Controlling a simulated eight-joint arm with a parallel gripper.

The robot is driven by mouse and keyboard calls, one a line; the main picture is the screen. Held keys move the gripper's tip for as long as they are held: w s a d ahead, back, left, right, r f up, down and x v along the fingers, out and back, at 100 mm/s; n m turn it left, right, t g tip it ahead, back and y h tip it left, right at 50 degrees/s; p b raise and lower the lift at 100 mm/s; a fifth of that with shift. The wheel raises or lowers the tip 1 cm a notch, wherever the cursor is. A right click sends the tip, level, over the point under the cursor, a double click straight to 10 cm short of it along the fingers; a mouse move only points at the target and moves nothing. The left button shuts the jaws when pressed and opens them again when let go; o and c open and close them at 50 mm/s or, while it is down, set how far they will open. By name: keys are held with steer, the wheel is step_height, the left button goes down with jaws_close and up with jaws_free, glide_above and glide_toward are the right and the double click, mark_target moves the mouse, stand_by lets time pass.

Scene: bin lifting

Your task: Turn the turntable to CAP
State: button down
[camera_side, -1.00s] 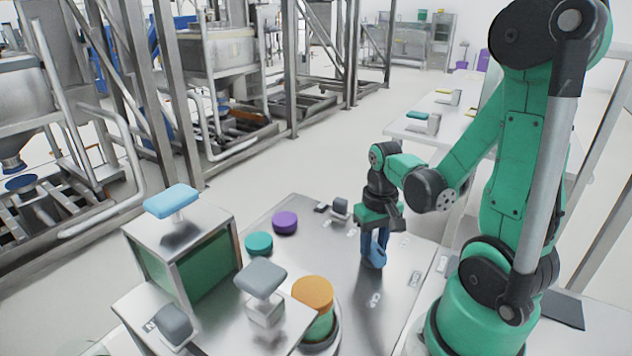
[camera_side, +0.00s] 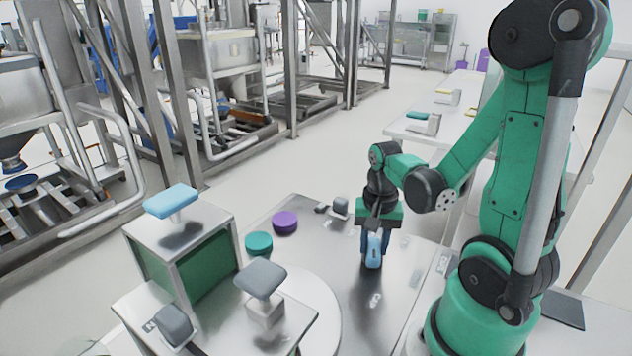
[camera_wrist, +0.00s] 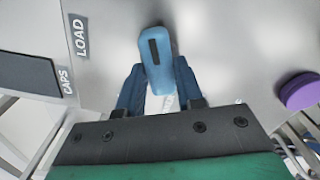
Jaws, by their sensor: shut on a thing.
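The turntable (camera_side: 318,292) is a pale grey disc at the lower middle of the side view, partly hidden behind a grey-topped metal stand. The visible part of its top is bare. My gripper (camera_side: 374,248) points down over the metal table, shut on a light blue handle (camera_side: 374,258). In the wrist view, the handle (camera_wrist: 160,60) has a dark slot and sits between the two dark blue fingers of my gripper (camera_wrist: 160,90). The fingers hide its lower end.
A teal cap (camera_side: 259,243) and a purple cap (camera_side: 285,222) lie on the table left of my gripper. A metal box with a blue pad (camera_side: 171,200) and a stand with a grey pad (camera_side: 260,279) are at lower left. LOAD and CAPS labels show in the wrist view.

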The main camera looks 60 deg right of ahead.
mark_target(374, 245)
stand_by(0.3)
steer(key=c, duration=0.6)
jaws_free()
steer(key=shift+o, duration=0.2)
steer(key=shift+r, duration=2.8)
